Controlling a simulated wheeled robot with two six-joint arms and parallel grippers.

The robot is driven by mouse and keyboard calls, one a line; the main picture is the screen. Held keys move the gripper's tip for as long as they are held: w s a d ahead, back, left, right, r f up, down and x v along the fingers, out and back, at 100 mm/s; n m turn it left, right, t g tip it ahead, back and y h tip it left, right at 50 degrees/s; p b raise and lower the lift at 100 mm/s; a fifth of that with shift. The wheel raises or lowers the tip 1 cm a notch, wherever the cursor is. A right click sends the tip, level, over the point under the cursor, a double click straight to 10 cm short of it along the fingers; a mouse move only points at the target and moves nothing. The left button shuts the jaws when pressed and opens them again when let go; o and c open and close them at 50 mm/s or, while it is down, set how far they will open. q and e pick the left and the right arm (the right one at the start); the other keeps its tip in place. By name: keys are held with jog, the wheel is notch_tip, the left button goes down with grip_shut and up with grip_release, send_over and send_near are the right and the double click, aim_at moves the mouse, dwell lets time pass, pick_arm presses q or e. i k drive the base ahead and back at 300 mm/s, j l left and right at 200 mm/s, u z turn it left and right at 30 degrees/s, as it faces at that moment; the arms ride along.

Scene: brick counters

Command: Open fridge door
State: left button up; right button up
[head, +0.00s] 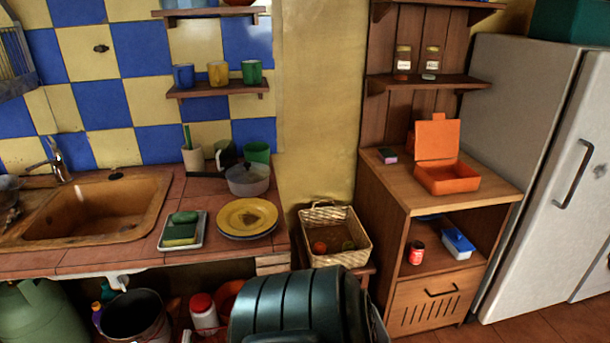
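The white fridge (515,110) stands at the right edge of the head view, cut off by the frame. Its tall front door (545,215) looks shut against the body. A dark vertical handle (574,175) sits on the door. Part of a lower panel shows at the bottom right corner. Neither of my grippers is in view, so nothing of mine is seen touching the door.
A wooden cabinet (435,202) with an open orange box (447,178) stands left of the fridge. A dark green ribbed object (290,305) fills the bottom middle. Tiled floor (535,328) shows before the fridge. A sink counter (90,262) lies left.

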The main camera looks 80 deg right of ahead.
aim_at(566, 224)
jog(key=z, duration=4.45)
jog(key=i+l, duration=0.4)
jog(key=i+l+u, duration=0.1)
jog(key=i+l, duration=0.3)
jog(key=l, duration=0.15)
